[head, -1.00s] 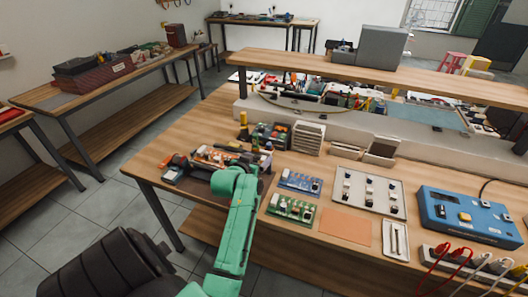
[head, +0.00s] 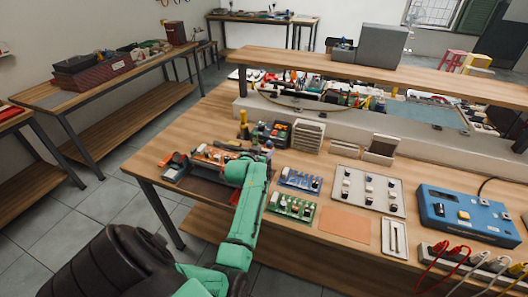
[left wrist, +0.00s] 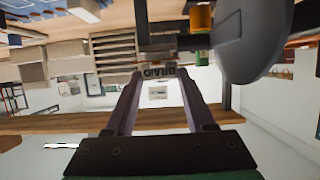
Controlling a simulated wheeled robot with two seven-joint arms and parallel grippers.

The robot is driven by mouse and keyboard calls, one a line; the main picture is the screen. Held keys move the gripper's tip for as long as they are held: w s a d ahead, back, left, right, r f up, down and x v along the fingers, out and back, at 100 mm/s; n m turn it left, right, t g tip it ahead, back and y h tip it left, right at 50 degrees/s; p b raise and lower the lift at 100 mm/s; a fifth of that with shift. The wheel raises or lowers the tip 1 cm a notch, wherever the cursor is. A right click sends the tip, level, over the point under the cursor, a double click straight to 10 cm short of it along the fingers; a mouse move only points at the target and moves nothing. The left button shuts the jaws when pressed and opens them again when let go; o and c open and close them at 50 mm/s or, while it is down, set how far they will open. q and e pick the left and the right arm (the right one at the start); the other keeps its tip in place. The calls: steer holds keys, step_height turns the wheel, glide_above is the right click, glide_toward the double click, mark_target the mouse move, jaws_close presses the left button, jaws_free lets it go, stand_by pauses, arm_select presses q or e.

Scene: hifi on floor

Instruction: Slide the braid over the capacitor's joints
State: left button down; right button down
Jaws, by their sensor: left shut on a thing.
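In the left wrist view my left gripper (left wrist: 158,78) has its two dark fingers closed on a small pale piece lettered like "BRAID", the braid (left wrist: 160,71). In the head view my green left arm reaches over the bench's left part, and the wrist hides the fingertips and the braid. The opened hi-fi unit (head: 212,155) lies just left of and behind the wrist, partly covered by it. I cannot make out the capacitor or its joints. My right gripper is in neither view.
Blue (head: 300,180) and green (head: 291,206) circuit boards lie right of my wrist. Beyond are a parts tray (head: 368,190), an orange mat (head: 344,223) and a blue power unit (head: 462,215). A raised shelf (head: 400,76) spans the back. In the wrist view a dark round thing (left wrist: 250,40) is close.

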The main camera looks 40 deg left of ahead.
arm_select(q)
steer(key=a, duration=0.1)
steer(key=s+a, duration=0.1)
steer(key=a, duration=0.2)
steer(key=shift+s+a, duration=0.35)
steer(key=shift+a, duration=0.05)
steer(key=shift+c, duration=1.2)
jaws_free()
steer(key=b+v, duration=0.2)
steer(key=v, duration=1.2)
steer(key=shift+s, duration=0.25)
